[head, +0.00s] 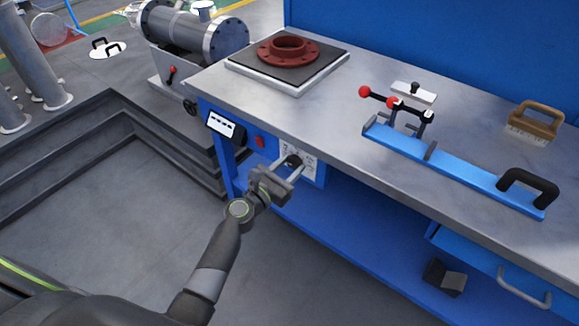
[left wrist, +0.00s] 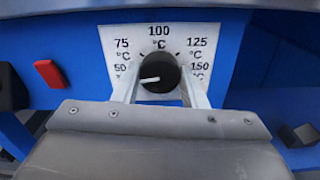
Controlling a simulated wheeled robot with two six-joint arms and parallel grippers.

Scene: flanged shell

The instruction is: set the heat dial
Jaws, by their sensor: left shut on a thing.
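The heat dial (left wrist: 159,70) is a round black knob with a white pointer line. It sits on a white scale plate (left wrist: 112,33) marked 50, 75, 100, 125 and 150 °C. The pointer line points left and slightly down, near the 50 mark. In the head view the dial (head: 293,160) is on the blue front panel under the bench top. My left gripper (head: 290,167) is shut on the dial, with one finger on each side of the knob, as the left wrist view also shows (left wrist: 159,88). My right gripper is not in view.
A red switch (left wrist: 50,73) and a black-framed display (head: 225,124) are left of the dial. On the grey bench top (head: 330,115) are a red flange (head: 288,50) on a square plate, a blue bar (head: 455,172) with a clamp, and a brush (head: 535,120).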

